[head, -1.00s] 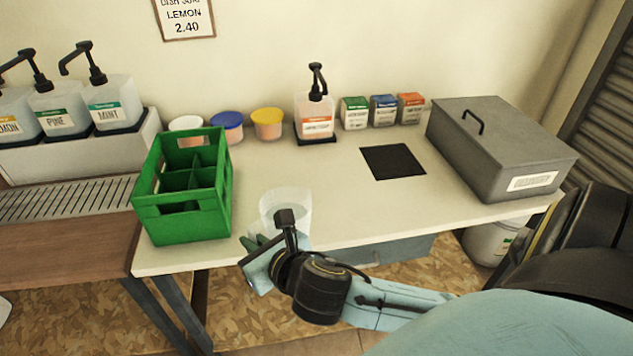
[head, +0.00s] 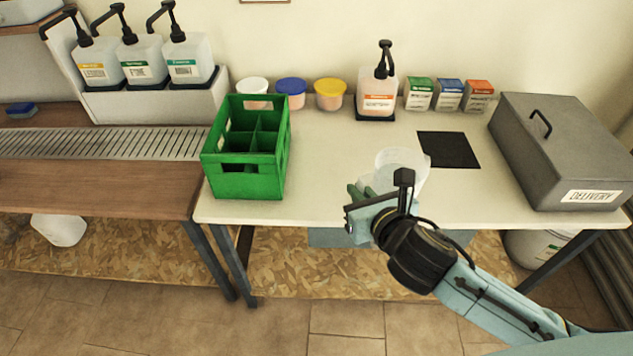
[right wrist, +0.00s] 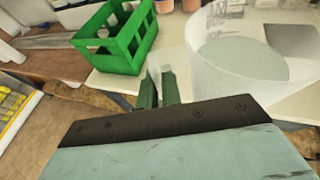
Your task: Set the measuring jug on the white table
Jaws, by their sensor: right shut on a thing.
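The measuring jug (head: 402,163) is a clear, whitish cup. It shows large at the upper right of the right wrist view (right wrist: 240,65). My right gripper (head: 362,195), with green fingers, is shut on the jug at its left side; the exact grip point is hard to see. The jug is upright or nearly so, over the front part of the white table (head: 330,185). I cannot tell whether its base touches the top. My left gripper is not in view.
A green crate (head: 245,180) stands left of the jug. A black square mat (head: 450,152) lies just behind right. A grey box (head: 560,155) fills the right end. A pump bottle (head: 377,98), tubs and small cartons line the back. The table's middle is clear.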

